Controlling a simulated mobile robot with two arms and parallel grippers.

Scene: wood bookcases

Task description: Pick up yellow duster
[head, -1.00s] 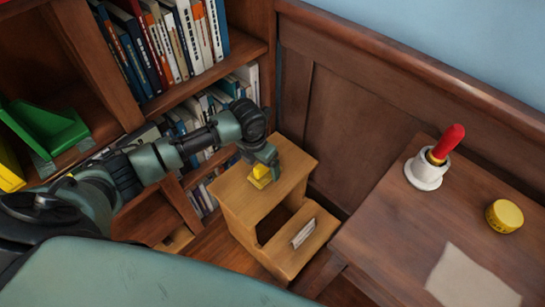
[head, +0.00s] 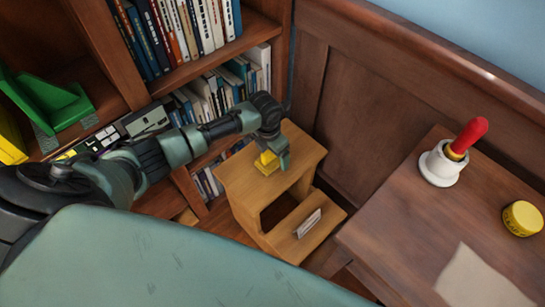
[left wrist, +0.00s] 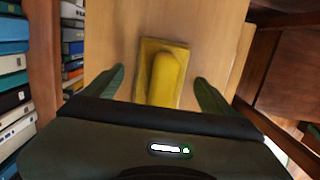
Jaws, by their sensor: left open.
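The yellow duster (head: 267,163) lies on the top step of a wooden step stool (head: 237,177). In the left wrist view the duster (left wrist: 162,72) shows a rectangular base with a rounded raised grip along its middle. My left gripper (head: 276,160) is right over the duster in the head view. In the left wrist view the two green fingers of my left gripper (left wrist: 158,85) are apart, one on each side of the duster, with a gap on both sides. The near end of the duster is hidden by the gripper body. My right gripper is not in view.
Bookcases with books (head: 200,30) stand at the left and behind the stool. A small white card (head: 307,223) is on the stool's lower step. A table (head: 390,225) at the right holds a white holder (head: 438,168) with a red-handled thing and a yellow tin (head: 522,218).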

